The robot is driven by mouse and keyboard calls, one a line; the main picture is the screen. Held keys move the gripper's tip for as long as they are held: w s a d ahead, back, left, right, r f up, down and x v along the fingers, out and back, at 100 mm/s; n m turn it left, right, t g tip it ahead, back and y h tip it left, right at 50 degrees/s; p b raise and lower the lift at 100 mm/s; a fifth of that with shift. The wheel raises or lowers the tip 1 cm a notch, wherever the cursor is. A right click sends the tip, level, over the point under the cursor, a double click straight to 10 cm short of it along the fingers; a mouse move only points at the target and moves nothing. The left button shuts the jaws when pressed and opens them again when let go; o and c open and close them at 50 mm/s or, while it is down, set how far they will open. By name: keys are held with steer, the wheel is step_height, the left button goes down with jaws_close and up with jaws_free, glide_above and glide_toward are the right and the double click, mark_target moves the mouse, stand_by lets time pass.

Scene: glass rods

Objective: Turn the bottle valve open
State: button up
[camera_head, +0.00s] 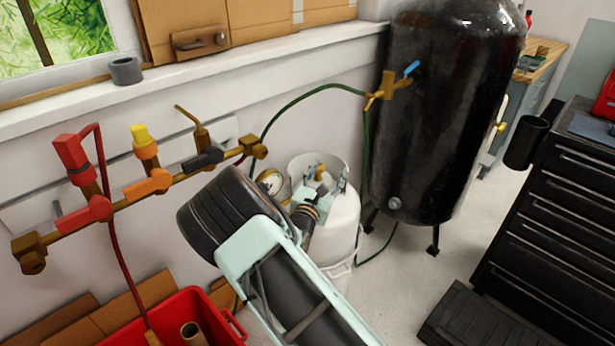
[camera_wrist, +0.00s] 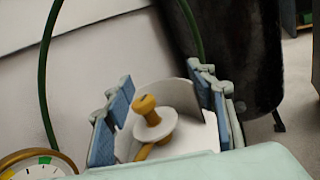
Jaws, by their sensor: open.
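The white gas bottle (camera_head: 340,232) stands on the floor against the wall, with a raised collar around its top. Its brass-yellow valve (camera_head: 321,174) sits inside the collar. In the wrist view the valve (camera_wrist: 147,108) has a yellow knob above a pale round disc. My gripper (camera_wrist: 160,108) is open, with blue-padded fingers on either side of the valve, apart from it. The valve looks nearer the left finger. In the head view my gripper (camera_head: 322,190) is over the bottle's top, and my arm hides part of the bottle's left side.
A pressure gauge (camera_head: 270,181) and a green hose (camera_head: 300,96) are close to the bottle. A brass pipe with coloured valves (camera_head: 146,186) runs along the wall. A black tank (camera_head: 435,110) stands behind right; a red bin (camera_head: 205,318) is lower left. Floor between tank and black drawers (camera_head: 545,215) is open.

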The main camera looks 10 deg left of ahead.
mark_target(317, 171)
steer(key=s+a+f+n+y, duration=0.1)
steer(key=a+f+n+y, duration=0.2)
steer(key=a+f, duration=0.25)
steer(key=w+b, duration=0.1)
steer(key=w, duration=0.2)
steer(key=w+d, duration=0.1)
steer(key=w, duration=0.3)
steer(key=w+b, duration=0.1)
steer(key=w, duration=0.2)
steer(key=shift+w+d+f+b, duration=0.1)
steer(key=shift+w+d+b, duration=0.1)
steer(key=shift+w+b, duration=0.15)
steer(key=c, duration=1.2)
